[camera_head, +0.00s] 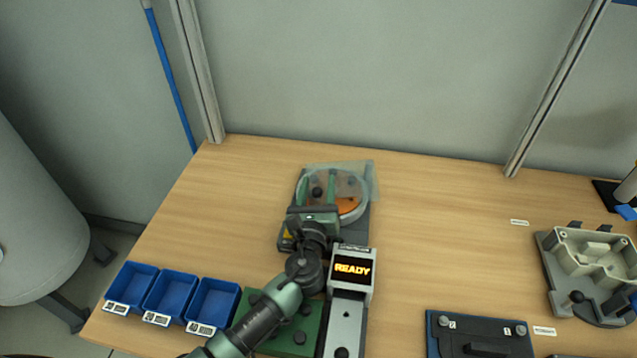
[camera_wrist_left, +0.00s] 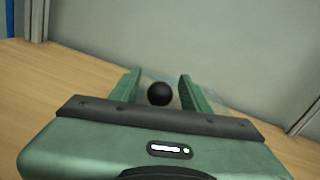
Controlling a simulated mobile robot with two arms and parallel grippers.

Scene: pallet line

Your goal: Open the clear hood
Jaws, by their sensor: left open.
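The clear hood (camera_head: 368,174) is a transparent cover over a round dish with an orange patch, on a dark base (camera_head: 357,228) in the middle of the table. A black ball knob (camera_head: 317,192) shows at the hood. My left gripper (camera_head: 318,188) is over the hood, its green fingers apart. In the left wrist view the black knob (camera_wrist_left: 159,94) sits between the two open fingers (camera_wrist_left: 158,88), with a gap on each side. The gripper body and arm hide the near left part of the base. My right gripper is not in view.
A box with a lit READY display (camera_head: 352,269) stands just nearer than the hood base. Blue bins (camera_head: 172,296) and a green plate (camera_head: 288,340) lie at the front left. A grey fixture (camera_head: 590,262) and a dark blue plate (camera_head: 480,335) are at the right. The table right of the hood is clear.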

